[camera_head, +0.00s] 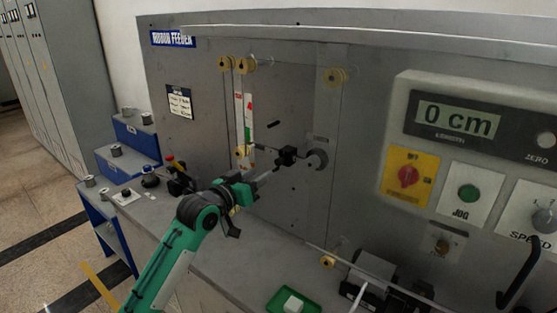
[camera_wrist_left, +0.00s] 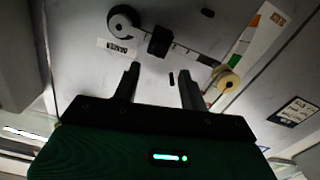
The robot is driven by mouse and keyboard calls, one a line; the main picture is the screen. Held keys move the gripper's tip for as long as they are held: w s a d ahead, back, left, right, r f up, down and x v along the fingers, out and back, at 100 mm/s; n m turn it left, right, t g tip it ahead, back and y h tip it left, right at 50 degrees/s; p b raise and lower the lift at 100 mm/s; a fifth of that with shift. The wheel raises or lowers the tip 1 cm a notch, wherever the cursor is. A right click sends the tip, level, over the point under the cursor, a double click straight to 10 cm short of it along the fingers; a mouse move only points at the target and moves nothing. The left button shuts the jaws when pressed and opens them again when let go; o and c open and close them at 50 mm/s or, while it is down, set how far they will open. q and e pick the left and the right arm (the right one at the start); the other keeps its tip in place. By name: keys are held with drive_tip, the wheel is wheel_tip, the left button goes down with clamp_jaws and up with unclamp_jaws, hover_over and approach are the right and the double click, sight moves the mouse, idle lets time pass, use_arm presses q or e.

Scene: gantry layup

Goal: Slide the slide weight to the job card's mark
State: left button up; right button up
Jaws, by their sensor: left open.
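The slide weight (camera_head: 287,156) is a small black block on a thin graduated arm in front of the grey panel. In the left wrist view the slide weight (camera_wrist_left: 159,41) sits near the dark round pivot (camera_wrist_left: 123,22), with the marked bar (camera_wrist_left: 190,55) running on to a yellow roller (camera_wrist_left: 228,82). My left gripper (camera_head: 266,174) is open and empty, below and left of the weight in the head view. In the wrist view its fingers (camera_wrist_left: 159,84) stand short of the weight, apart from it. The job card (camera_head: 181,102) hangs on the panel's left; its writing is too small to read.
A striped vertical scale (camera_head: 249,118) stands behind the arm's left end. A green tray (camera_head: 291,301) with a white block lies on the bench. Blue steps (camera_head: 128,160) stand left.

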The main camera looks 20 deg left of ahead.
sight(277, 163)
use_arm(q)
drive_tip(key=p+x, duration=0.2)
drive_tip(key=x, duration=0.7)
drive_tip(key=shift+w+d, duration=0.1)
drive_tip(key=shift+w, duration=0.25)
